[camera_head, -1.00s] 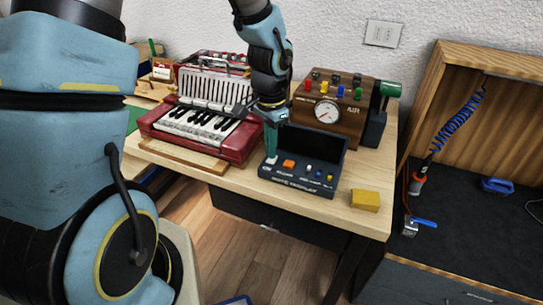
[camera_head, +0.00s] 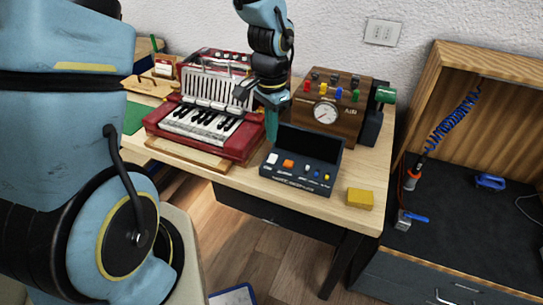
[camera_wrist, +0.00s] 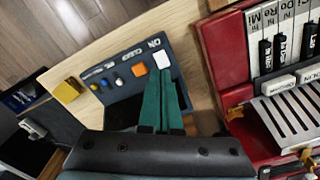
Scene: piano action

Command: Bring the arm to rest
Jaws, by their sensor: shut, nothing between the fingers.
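My gripper (camera_head: 271,125) is shut and empty, its teal fingers pointing down above the wooden table. It is between the red accordion (camera_head: 243,146) and the dark control box (camera_head: 325,145). In the wrist view the fingers of my gripper (camera_wrist: 164,84) are together, and their tips overlap the box near its white button (camera_wrist: 161,60). I cannot tell how far they are above it. The box also has an orange button (camera_head: 288,164) and several small coloured ones.
A wooden air unit (camera_head: 340,105) with a round gauge stands behind the box. A yellow block (camera_head: 360,198) lies at the table's (camera_head: 320,210) front right corner. A wooden-framed bench (camera_head: 440,210) with a blue coiled hose stands at the right.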

